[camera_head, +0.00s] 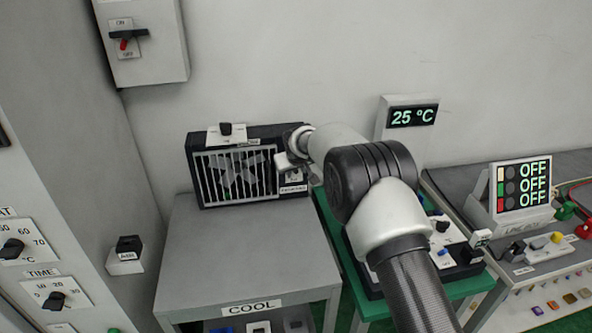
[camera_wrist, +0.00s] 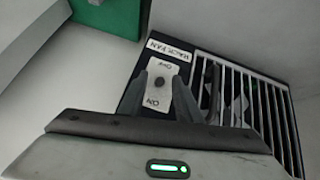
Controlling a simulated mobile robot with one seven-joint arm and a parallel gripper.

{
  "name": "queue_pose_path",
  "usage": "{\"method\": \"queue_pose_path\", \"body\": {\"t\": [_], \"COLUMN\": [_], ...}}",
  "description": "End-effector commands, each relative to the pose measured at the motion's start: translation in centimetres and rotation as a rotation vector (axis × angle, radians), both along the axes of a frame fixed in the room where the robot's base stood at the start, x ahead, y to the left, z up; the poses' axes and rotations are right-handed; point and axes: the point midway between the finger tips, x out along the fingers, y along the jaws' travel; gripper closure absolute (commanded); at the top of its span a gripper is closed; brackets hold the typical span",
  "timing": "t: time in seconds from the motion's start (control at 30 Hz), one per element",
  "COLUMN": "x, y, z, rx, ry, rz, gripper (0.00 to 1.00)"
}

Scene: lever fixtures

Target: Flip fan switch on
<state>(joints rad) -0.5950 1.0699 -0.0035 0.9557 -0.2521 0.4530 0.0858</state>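The fan (camera_head: 234,175) is a dark box with a pale grille, standing on the grey COOL table. Its switch plate (camera_wrist: 160,98) shows in the wrist view, white, with OFF printed at the upper end and ON at the lower end. Contact is not clear. In the head view my gripper (camera_head: 290,162) is at the fan's right front, partly hiding the switch panel.
The COOL table (camera_head: 240,265) has bare top in front of the fan. Another white plate with a black knob (camera_head: 226,129) is on top of the fan. A 25 °C display (camera_head: 412,115) stands behind my arm. An OFF indicator panel (camera_head: 522,186) is at the right.

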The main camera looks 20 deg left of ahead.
Motion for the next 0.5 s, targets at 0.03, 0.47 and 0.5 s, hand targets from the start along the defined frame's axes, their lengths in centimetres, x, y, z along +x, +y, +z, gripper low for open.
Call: {"method": "queue_pose_path", "body": {"t": [0.03,0.47,0.5], "x": [0.0,-1.1,-1.5], "y": [0.0,-0.4,-0.6], "z": [0.1,1.9,2.5], "rx": [0.001,0.004,0.004], "ry": [-0.001,-0.005,-0.006], "rz": [0.000,0.001,0.001], "gripper": [0.70,0.70,0.70]}}
